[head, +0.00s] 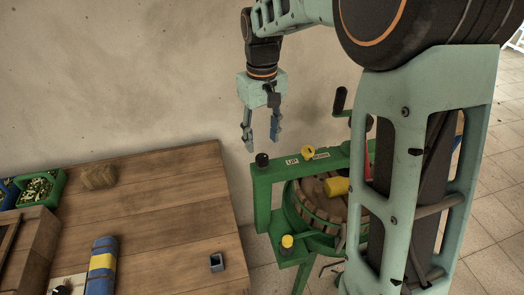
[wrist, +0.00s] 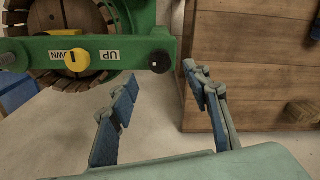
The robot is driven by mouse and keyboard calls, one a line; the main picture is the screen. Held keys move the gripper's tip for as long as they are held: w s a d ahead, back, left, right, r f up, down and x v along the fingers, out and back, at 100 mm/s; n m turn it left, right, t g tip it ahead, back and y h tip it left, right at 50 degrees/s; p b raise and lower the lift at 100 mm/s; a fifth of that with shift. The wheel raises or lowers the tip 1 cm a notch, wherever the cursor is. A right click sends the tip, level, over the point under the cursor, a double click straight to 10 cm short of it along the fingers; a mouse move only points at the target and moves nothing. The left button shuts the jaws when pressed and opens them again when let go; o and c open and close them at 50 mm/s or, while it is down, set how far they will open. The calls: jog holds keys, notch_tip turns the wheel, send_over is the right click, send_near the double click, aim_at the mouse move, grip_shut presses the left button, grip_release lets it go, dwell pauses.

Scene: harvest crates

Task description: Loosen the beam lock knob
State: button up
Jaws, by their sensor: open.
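A green press frame (head: 257,195) stands right of the table. On the end of its beam is a black knob (head: 262,160), also in the wrist view (wrist: 160,61). A yellow pointer knob (head: 309,152) sits farther along the beam; the wrist view shows it (wrist: 75,58) between UP and DOWN labels. Which knob is the beam lock is not marked. My gripper (head: 262,142) is open and empty, pointing down just above the black knob in the head view. In the wrist view its fingertips (wrist: 161,76) lie on either side of the black knob's line, apart from it.
Another yellow knob (head: 287,241) is lower on the frame. A slatted wooden basket (head: 310,205) sits inside the press. The wooden table (head: 165,200) holds a blue and yellow roll (head: 102,263), a small dark square cup (head: 217,262) and a brown lump (head: 98,177).

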aim_at(262, 157)
jog(key=shift+r, duration=2.05)
